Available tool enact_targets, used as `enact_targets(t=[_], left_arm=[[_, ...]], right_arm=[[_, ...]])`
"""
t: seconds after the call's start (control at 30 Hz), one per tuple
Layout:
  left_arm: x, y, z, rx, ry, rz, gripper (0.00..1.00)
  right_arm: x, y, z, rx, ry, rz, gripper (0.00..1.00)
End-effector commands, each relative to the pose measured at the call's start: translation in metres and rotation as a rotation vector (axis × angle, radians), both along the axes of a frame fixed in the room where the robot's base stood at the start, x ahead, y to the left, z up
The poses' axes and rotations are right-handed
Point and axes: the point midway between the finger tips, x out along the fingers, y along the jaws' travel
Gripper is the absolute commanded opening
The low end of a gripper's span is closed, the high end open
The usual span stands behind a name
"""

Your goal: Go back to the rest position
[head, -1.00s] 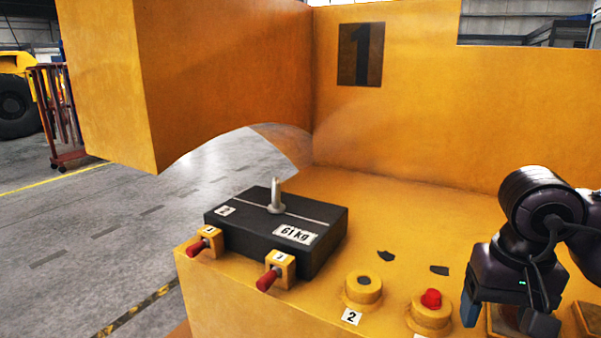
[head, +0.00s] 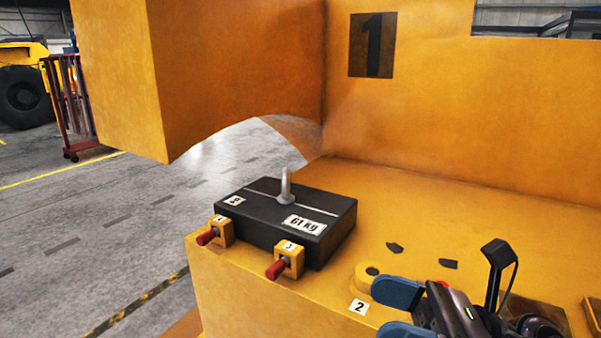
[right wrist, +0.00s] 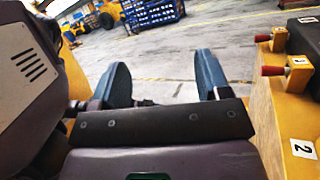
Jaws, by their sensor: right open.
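My right gripper (head: 400,311) is at the lower right of the head view, with its blue fingers pointing left and apart. Nothing is between them. The fingers also show spread in the right wrist view (right wrist: 163,80), with open floor beyond. The black casting (head: 262,232) marked 61 kg, with a pale metal lifting eye (head: 286,187), sits on the yellow counterweight (head: 480,210), left of the gripper and apart from it. My left gripper is not in view.
Two red-tipped clamps (head: 222,231) (head: 287,264) stand at the casting's front edge. A tall yellow wall (head: 420,110) marked 1 rises behind. Grey floor (head: 100,230) is clear at left.

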Motion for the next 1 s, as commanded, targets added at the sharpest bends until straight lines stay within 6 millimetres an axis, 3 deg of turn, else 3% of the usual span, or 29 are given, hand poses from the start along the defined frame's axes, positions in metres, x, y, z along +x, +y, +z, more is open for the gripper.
enact_targets(t=[0.13, 0.27, 0.37, 0.53, 0.67, 0.77, 0.9, 1.0], left_arm=[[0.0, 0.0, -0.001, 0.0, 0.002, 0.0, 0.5], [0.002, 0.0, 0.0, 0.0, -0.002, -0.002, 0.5], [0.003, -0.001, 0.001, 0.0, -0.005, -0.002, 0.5], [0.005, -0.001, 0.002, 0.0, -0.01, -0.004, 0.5], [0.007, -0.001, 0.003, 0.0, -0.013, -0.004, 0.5], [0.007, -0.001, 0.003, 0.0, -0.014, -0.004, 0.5], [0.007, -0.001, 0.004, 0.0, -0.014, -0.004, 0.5], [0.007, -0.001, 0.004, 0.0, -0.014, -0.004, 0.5]], right_arm=[[0.022, -0.023, 0.0, 0.275, 0.314, -0.16, 0.7], [0.041, -0.051, -0.014, 0.515, 0.591, -0.298, 0.7], [0.052, -0.077, -0.034, 0.702, 0.802, -0.406, 0.7], [0.055, -0.121, -0.087, 1.027, 1.15, -0.598, 0.7], [0.042, -0.151, -0.138, 1.279, 1.399, -0.756, 0.7], [0.021, -0.169, -0.179, 1.477, 1.577, -0.884, 0.7], [-0.022, -0.184, -0.235, 1.749, 1.798, -1.082, 0.7], [-0.055, -0.188, -0.265, 1.918, 1.917, -1.215, 0.7]])
